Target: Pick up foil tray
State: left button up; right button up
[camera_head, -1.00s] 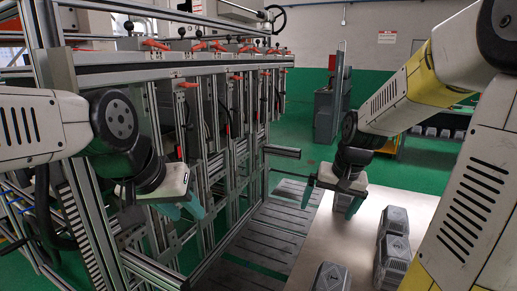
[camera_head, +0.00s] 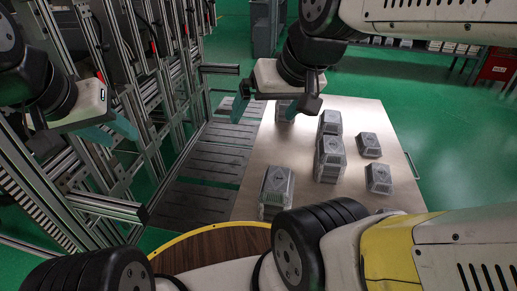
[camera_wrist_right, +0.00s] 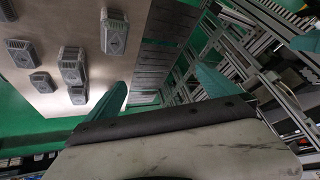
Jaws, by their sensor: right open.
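Silver foil trays lie on a pale table, some in stacks. In the head view, one stack (camera_head: 277,188) stands near the table's front left, a taller stack (camera_head: 330,158) is in the middle, and single-looking trays (camera_head: 370,145) (camera_head: 379,178) sit to its right. Another tray (camera_head: 285,107) is partly hidden behind my right gripper (camera_head: 266,110), which hangs over the table's far left edge, open and empty. In the right wrist view its teal fingers (camera_wrist_right: 160,92) are wide apart, with trays (camera_wrist_right: 115,33) beyond. My left gripper (camera_head: 110,130) is by the metal frame; its finger gap is unclear.
The table (camera_head: 310,190) has bare surface between the trays. A metal profile rack (camera_head: 150,100) stands at the left, with a beam (camera_head: 219,69) jutting toward the table. Dark slatted panels (camera_head: 200,170) lie between rack and table. Green floor is open behind.

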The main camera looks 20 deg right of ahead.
aim_at(368, 144)
jog(key=z, duration=1.65)
